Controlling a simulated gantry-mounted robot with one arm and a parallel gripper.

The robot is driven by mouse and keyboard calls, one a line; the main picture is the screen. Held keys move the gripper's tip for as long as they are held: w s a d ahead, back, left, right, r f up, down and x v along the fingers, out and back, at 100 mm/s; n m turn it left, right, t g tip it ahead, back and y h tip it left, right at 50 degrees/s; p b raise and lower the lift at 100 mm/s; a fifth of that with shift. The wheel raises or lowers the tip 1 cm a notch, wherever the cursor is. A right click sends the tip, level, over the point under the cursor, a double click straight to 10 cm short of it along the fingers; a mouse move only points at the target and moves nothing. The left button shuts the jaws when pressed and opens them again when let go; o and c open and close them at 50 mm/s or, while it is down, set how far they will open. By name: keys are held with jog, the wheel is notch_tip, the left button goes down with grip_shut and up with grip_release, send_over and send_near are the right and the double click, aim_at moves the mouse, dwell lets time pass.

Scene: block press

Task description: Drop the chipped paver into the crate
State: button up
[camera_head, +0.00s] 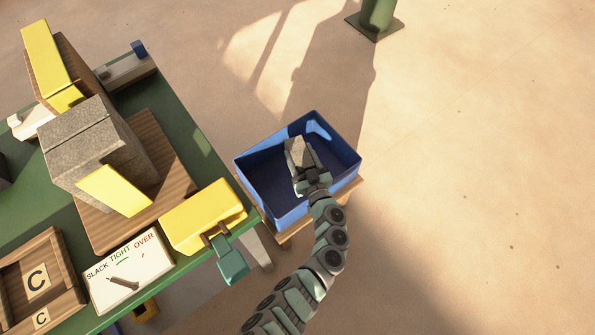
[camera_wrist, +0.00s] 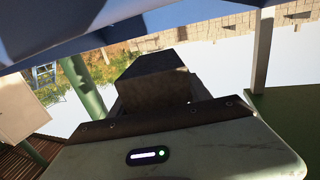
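A grey paver (camera_head: 297,151) is at the end of my gripper (camera_head: 307,172), within the outline of the blue crate (camera_head: 270,202) in the head view. The gripper appears shut on the paver. I cannot tell how high the paver is above the crate floor. In the wrist view the paver (camera_wrist: 152,72) shows dark and shadowed in front of the gripper, and a blue crate wall (camera_wrist: 110,22) crosses the top. A chip on the paver cannot be made out.
The crate stands on a wooden pallet beside the green table (camera_head: 190,120). The table holds stacked grey pavers (camera_head: 82,160), a yellow block (camera_head: 203,213), a tension gauge card (camera_head: 130,270) and a wooden box marked C (camera_head: 40,280). Floor right of the crate is clear.

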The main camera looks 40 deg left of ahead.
jog(key=shift+o, duration=2.4)
jog(key=shift+f, duration=0.1)
jog(key=p+v, duration=0.2)
jog(key=v, duration=0.8)
jog(key=shift+s+d, duration=0.2)
jog(key=shift+d, duration=0.2)
